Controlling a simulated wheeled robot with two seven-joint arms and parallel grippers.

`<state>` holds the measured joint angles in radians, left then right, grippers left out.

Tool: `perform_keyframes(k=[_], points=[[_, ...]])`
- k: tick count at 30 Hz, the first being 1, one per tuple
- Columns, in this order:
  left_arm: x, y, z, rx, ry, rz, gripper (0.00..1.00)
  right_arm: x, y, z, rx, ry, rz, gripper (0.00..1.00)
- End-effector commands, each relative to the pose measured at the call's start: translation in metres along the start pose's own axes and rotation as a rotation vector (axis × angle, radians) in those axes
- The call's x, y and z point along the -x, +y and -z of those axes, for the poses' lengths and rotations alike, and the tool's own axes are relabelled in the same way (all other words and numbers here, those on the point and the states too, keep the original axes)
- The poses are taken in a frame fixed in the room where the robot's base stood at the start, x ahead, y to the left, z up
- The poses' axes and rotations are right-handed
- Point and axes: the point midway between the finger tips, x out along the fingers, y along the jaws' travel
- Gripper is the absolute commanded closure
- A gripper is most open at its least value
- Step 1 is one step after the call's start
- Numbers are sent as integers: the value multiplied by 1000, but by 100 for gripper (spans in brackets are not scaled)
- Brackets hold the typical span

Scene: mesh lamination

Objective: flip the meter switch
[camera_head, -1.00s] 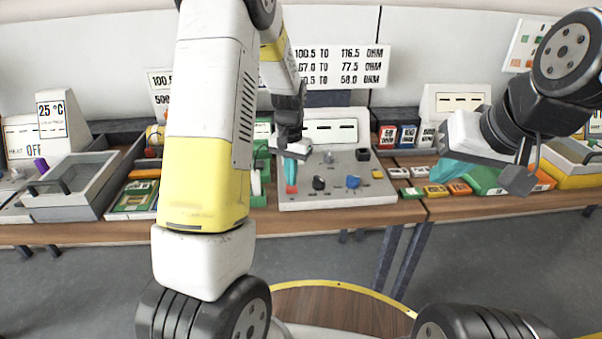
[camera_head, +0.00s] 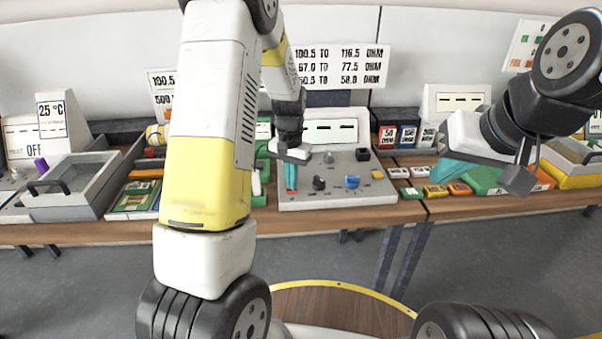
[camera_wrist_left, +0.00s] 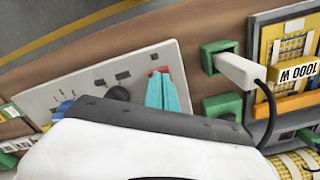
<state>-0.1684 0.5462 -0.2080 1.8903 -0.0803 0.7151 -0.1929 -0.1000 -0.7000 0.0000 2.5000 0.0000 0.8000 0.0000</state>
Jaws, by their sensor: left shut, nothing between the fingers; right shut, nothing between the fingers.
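The meter (camera_head: 335,190) is a grey sloped panel on the bench with a white display housing (camera_head: 330,131) behind it. It carries a black knob (camera_head: 319,183), a blue knob (camera_head: 353,182) and a small red switch (camera_wrist_left: 158,72) near its left edge. My left gripper (camera_head: 291,184) is shut and empty, pointing down at the red switch. In the left wrist view its teal fingertips (camera_wrist_left: 162,82) overlap the switch, partly hiding it; I cannot tell whether they touch. My right gripper (camera_head: 445,174) is shut and empty, above the bench to the right.
A grey box with a clear lid (camera_head: 72,185) and a green circuit board (camera_head: 136,198) stand left of the meter. Small coloured blocks (camera_head: 436,191) lie to its right. In the left wrist view, a green socket with a white plug (camera_wrist_left: 240,68) is close beside the meter.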

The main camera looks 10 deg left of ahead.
Motion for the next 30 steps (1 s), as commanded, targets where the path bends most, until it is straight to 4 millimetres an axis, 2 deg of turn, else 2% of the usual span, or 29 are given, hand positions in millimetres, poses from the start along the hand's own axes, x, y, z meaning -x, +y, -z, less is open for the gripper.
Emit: perform_keyframes(k=[8,30], points=[[1,0,0,0,2,0,100,0,0,0,0,0,0,100],[60,0,1,0,2,0,100,0,0,0,0,0,0,100]])
